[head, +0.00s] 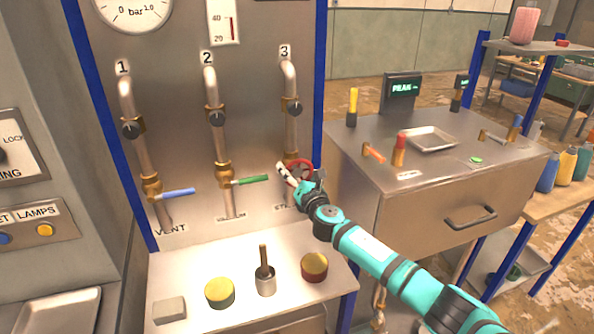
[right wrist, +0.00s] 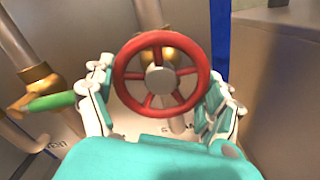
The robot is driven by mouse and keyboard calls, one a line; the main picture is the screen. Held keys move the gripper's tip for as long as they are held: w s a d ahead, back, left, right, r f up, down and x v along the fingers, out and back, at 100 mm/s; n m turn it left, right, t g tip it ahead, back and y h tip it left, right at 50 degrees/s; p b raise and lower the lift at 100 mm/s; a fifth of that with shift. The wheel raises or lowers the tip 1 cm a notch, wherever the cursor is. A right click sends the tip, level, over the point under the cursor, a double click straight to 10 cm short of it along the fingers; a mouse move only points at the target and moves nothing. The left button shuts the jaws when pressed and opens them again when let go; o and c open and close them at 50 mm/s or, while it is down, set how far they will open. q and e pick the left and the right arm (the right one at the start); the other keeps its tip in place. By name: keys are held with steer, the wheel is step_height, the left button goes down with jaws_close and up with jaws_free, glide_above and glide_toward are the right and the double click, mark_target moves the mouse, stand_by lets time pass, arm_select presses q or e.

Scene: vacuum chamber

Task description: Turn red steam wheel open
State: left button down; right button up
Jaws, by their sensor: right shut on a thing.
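The red steam wheel (right wrist: 158,73) is on the third pipe's brass valve, under the number 3 on the metal panel. In the head view the wheel (head: 303,165) is partly hidden by my right gripper (head: 288,174). In the right wrist view the wheel faces me, with a pale hub and several spokes. The fingers of my right gripper (right wrist: 160,100) stand on its left and right sides and are shut on its rim. My left gripper is not in view.
Left of the wheel are a green lever (head: 250,180) and a blue lever (head: 178,193) on the other pipes. Below, a ledge holds a red-sided round tin (head: 314,268), a pestle in a cup (head: 265,280) and a green-sided tin (head: 219,293). A steel cabinet (head: 440,205) stands close on the right.

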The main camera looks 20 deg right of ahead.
steer(key=n+p, duration=0.2)
steer(key=n, duration=0.3)
steer(key=shift+f, duration=0.1)
steer(key=shift+d+n+p, duration=0.1)
steer(key=shift+n+p, duration=0.65)
steer(key=shift+n, duration=0.95)
steer(key=shift+f, duration=0.1)
steer(key=o, duration=1)
steer(key=shift+c, duration=0.2)
steer(key=s, duration=1.2)
steer(key=shift+d, duration=0.25)
